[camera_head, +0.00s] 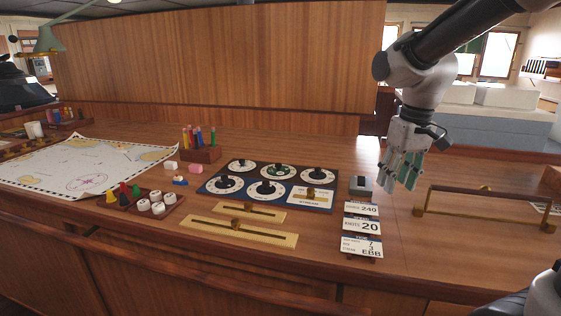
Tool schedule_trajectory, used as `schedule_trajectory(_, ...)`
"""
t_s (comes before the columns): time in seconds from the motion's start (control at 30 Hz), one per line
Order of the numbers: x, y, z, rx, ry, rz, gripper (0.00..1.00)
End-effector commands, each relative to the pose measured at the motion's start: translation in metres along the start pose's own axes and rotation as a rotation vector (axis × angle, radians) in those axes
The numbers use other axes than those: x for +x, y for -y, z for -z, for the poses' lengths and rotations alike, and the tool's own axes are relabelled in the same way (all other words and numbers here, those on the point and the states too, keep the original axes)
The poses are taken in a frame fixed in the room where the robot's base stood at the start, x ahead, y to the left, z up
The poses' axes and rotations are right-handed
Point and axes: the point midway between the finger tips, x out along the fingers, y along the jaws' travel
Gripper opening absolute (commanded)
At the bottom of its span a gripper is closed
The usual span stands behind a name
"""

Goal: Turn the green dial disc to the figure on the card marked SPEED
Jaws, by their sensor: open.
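A dark dial panel (208,191) lies on the wooden desk with several white round dials, each with a black knob. The dial with a green centre (277,171) is the middle one of the back row; its figures are too small to read. Cards stand in a column right of the panel. The top one reads 240 (362,209), the middle one reads KNOTS 20 (362,226), and the lowest one (361,247) ends in EBB. Their headings are too small to read surely. My gripper (402,178) is open and empty, pointing down above the desk, right of the panel and cards.
A small grey block (360,187) sits between panel and gripper. A long brass-ended rail (485,191) stands at the right. Brass slide rulers (238,232) lie in front of the panel. A pencil holder (201,154), counter tray (150,207) and chart (70,160) are at the left.

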Motion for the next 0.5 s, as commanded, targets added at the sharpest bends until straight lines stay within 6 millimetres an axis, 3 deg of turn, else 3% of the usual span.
schedule_trajectory(0.03,0.012,0.013,0.033,-0.040,0.016,0.011,0.42)
schedule_trajectory(0.1,0.027,0.032,0.078,-0.095,0.020,0.026,0.42)
schedule_trajectory(0.33,0.087,0.107,0.217,-0.293,-0.025,0.081,0.42)
schedule_trajectory(0.43,0.102,0.135,0.270,-0.373,-0.082,0.103,0.42)
schedule_trajectory(0.5,0.098,0.146,0.303,-0.420,-0.141,0.112,0.42)
